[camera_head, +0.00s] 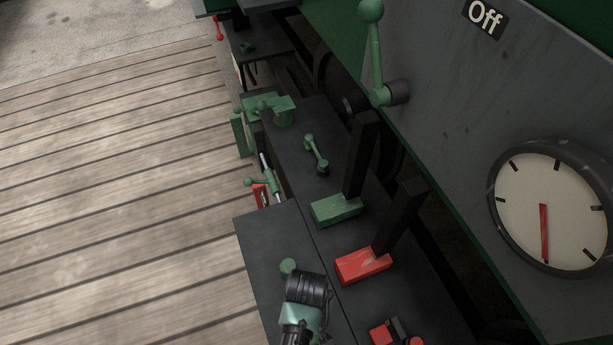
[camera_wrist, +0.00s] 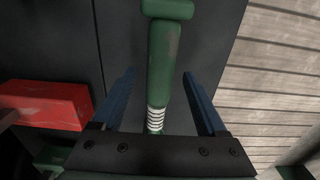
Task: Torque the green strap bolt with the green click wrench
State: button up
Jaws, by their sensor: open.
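In the wrist view a green wrench (camera_wrist: 163,65) with a crosswise green end and a white-ringed section lies on the dark bench top. My gripper (camera_wrist: 160,76) is open, with one blue finger on each side of the wrench and visible gaps between. In the head view my arm's end covers most of this spot; a round green end (camera_head: 288,266) shows beside it, possibly part of the wrench. I cannot make out the green strap bolt for certain. A green block (camera_head: 335,209) with a black upright piece stands farther along.
A red block (camera_head: 363,265) with a black upright piece stands near my arm; a smaller red part (camera_head: 393,332) is closer. A small green handle (camera_head: 316,155) and green clamp-like parts (camera_head: 268,107) lie farther off. A gauge (camera_head: 549,208) is at right. Plank floor (camera_head: 120,200) at left is clear.

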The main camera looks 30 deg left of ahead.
jog(key=shift+f, duration=0.55)
grip_shut()
jog(key=shift+w, duration=0.1)
